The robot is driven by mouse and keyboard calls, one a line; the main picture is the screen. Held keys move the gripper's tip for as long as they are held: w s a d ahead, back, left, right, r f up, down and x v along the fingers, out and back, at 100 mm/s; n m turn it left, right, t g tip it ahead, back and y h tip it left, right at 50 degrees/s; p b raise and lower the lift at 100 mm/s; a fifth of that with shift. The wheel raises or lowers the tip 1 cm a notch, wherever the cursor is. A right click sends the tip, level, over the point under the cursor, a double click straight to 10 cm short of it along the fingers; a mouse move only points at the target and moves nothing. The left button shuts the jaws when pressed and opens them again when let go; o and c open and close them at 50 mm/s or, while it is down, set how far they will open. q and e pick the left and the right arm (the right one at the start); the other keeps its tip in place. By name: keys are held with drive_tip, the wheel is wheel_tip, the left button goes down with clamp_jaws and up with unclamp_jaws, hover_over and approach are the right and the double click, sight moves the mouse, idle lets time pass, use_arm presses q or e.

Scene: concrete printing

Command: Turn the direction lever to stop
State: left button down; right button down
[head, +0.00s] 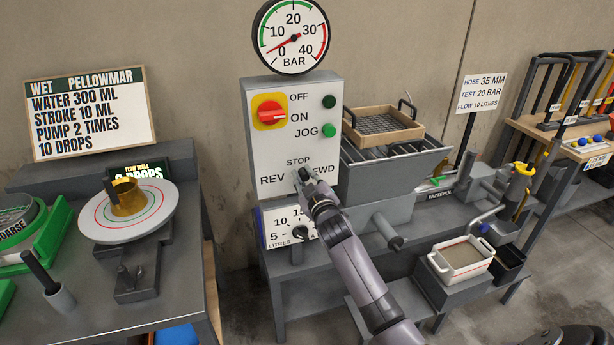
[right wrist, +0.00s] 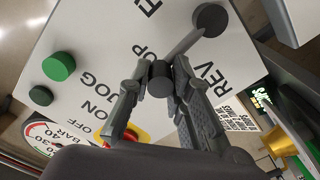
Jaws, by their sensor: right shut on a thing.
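The direction lever shows in the right wrist view as a dark round pivot (right wrist: 210,18) with a grey arm (right wrist: 186,44) and a dark knob (right wrist: 160,80). My right gripper (right wrist: 160,72) has its two fingers on either side of this knob and is shut on it. In the head view my right gripper (head: 304,178) is at the lever, just below the word STOP, between REV and FWD, and hides most of it. The knob end lies near the STOP lettering; the exact lever angle is hard to tell. My left gripper is not in view.
The white control panel (head: 268,152) carries a red rotary switch (head: 270,113) and green buttons (head: 329,102) above the lever. A pressure gauge (head: 291,37) sits on top. A lower dial (head: 300,232) is close under my right gripper. A grey hopper (head: 392,168) stands right of the panel.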

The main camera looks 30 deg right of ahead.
drive_tip(key=shift+r, duration=0.35)
drive_tip(key=c, duration=1.5)
unclamp_jaws()
drive_tip(key=shift+d, duration=0.15)
drive_tip(key=shift+o, duration=0.3)
drive_tip(key=shift+w+a+f, duration=0.2)
drive_tip(key=shift+w+f, duration=0.05)
drive_tip(key=shift+f, duration=0.1)
drive_tip(key=v, duration=1.2)
